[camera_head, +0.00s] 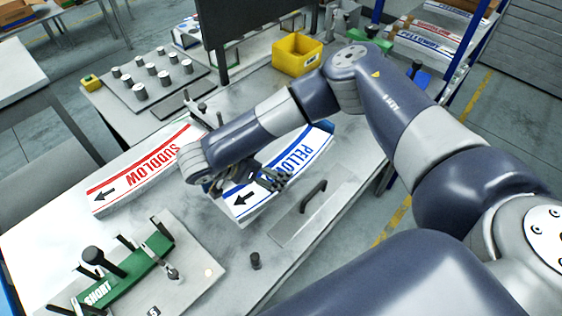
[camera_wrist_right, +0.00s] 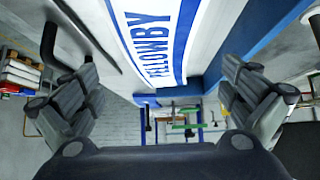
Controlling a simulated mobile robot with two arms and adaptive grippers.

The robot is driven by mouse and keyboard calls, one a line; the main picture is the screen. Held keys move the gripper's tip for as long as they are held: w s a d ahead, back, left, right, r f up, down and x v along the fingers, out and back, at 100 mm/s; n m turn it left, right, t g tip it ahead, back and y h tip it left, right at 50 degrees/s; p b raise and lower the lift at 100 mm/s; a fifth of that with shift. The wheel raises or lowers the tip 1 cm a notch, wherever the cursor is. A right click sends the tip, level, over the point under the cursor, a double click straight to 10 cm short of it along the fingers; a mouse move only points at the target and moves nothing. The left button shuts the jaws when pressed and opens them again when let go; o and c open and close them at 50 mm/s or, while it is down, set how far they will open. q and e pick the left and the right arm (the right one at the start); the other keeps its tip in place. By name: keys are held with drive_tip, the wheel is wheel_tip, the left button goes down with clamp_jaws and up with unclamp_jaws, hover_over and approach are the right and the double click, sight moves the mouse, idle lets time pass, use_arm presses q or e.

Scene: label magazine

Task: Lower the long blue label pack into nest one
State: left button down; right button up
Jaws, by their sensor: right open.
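The long blue label pack (camera_head: 308,160), white with blue bands and PELLOWBY lettering, lies on the grey bench surface in the middle of the head view. My right gripper (camera_head: 258,182) is over its near part, and my forearm hides some of it. In the right wrist view the pack (camera_wrist_right: 160,35) shows between the two spread fingers of my gripper (camera_wrist_right: 158,75), with no clear contact. I cannot tell which place is nest one, or whether the pack sits in a nest. My left gripper is out of view.
A red SUDDLOW pack (camera_head: 140,170) lies to the left. A green SHORT fixture (camera_head: 125,272) with posts stands at the front left. A plate with a black handle (camera_head: 312,197) is right of the blue pack. A yellow bin (camera_head: 297,54) stands behind.

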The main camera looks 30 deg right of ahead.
sight(283, 167)
drive_tip(key=shift+s+p+x, duration=0.2)
drive_tip(key=shift+p+x, duration=0.15)
drive_tip(key=shift+x, duration=0.6)
drive_tip(key=shift+d+f+p, duration=0.3)
drive_tip(key=shift+d, duration=0.05)
drive_tip(key=p+x, duration=0.2)
drive_tip(key=x, duration=0.2)
drive_tip(key=shift+a+f, duration=0.1)
drive_tip(key=shift+w+f, duration=0.1)
drive_tip(key=shift+f, duration=0.05)
drive_tip(key=shift+c, duration=1.3)
drive_tip(key=c, duration=1.3)
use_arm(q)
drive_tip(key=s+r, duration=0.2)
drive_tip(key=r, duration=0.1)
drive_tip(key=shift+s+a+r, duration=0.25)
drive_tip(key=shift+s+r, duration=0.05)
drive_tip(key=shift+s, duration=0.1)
use_arm(e)
drive_tip(key=shift+w, duration=0.1)
